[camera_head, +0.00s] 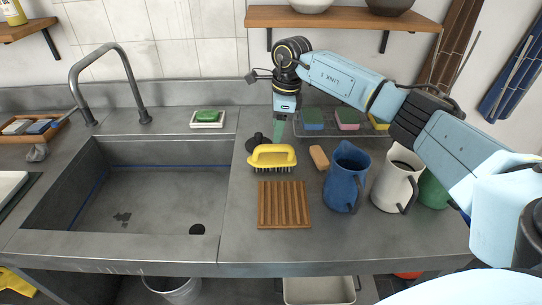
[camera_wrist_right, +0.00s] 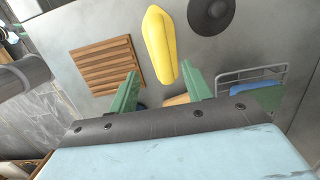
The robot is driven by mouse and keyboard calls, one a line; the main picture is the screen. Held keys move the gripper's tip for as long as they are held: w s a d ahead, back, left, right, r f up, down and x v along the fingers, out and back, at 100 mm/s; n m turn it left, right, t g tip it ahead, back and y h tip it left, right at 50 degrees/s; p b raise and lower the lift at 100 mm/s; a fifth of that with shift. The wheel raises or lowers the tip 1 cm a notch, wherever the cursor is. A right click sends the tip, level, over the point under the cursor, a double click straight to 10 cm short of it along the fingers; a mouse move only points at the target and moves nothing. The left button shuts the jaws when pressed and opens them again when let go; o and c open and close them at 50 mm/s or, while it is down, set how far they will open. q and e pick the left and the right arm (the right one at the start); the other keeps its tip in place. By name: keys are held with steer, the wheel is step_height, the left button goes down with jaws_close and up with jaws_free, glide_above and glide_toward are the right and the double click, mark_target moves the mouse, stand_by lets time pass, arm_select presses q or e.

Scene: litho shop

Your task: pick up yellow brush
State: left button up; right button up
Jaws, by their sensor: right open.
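The yellow brush (camera_head: 272,157) stands bristles down on the grey counter, just behind the wooden slatted rack. It also shows in the right wrist view (camera_wrist_right: 159,45), its yellow handle lying lengthwise ahead of my open fingers. My right gripper (camera_head: 279,130) hangs above the counter behind the brush, pointing down. In the wrist view its two green fingertips (camera_wrist_right: 157,82) are apart with nothing gripped between them. The near end of the brush handle shows just beyond the gap between the fingertips. My left gripper is not in view.
The slatted rack (camera_head: 284,205) lies in front of the brush. A dark round stopper (camera_wrist_right: 211,12) is close behind it. A tan block (camera_head: 319,157), blue jug (camera_head: 345,178) and white jug (camera_head: 394,183) stand to the right. The sink (camera_head: 140,190) is left.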

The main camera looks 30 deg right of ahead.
mark_target(272, 145)
steer(key=shift+w+a+f, duration=0.1)
steer(key=shift+f, duration=0.55)
steer(key=shift+w+a+f, duration=0.1)
steer(key=shift+f, duration=0.85)
steer(key=shift+a+f, duration=0.1)
steer(key=shift+f, duration=0.3)
steer(key=f, duration=0.3)
steer(key=shift+w+a+f, duration=0.25)
steer(key=shift+w+f, duration=0.05)
steer(key=shift+f, duration=0.25)
jaws_close()
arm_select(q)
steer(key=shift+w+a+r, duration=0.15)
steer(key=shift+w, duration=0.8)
arm_select(e)
steer(key=shift+r, duration=5.1)
